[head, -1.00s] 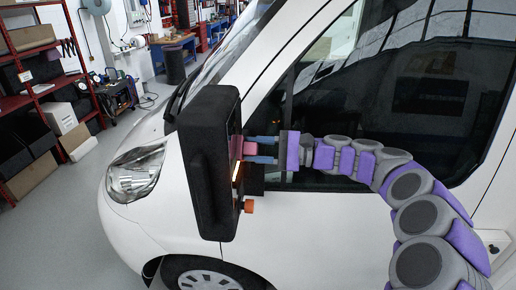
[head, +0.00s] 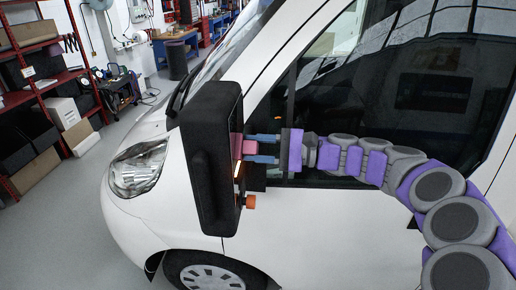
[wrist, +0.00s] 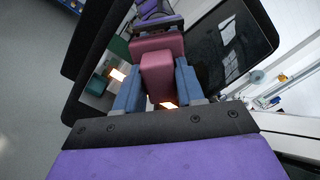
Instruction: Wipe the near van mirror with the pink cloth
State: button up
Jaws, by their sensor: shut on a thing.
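The near van mirror (head: 207,160) has a tall black housing on the white van's side, seen mostly from its back and edge in the head view. Its glass (wrist: 225,50) shows in the wrist view with reflections in it. My gripper (head: 264,148) is shut on the pink cloth (head: 248,146), a thick folded block. In the wrist view the pink cloth (wrist: 158,76) sits between the two blue fingers and its front end is at the mirror glass, where its reflection meets it. Exact contact is hard to tell.
The white van door (head: 330,235) and dark side window (head: 400,100) lie close behind my arm. Red shelving (head: 45,90) stands far left; the grey floor (head: 70,225) between is clear.

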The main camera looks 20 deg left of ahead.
jog(key=w+a+p, duration=0.1)
jog(key=w+p, duration=0.4)
jog(key=w, duration=0.2)
jog(key=shift+a+p, duration=0.3)
jog(key=shift+p, duration=0.05)
jog(key=shift+d, duration=0.15)
dwell(0.4)
jog(key=shift+p+v, duration=0.5)
jog(key=shift+v, duration=2.35)
jog(key=shift+d, duration=0.1)
jog(key=shift+p+v, duration=0.45)
jog(key=shift+v, duration=1)
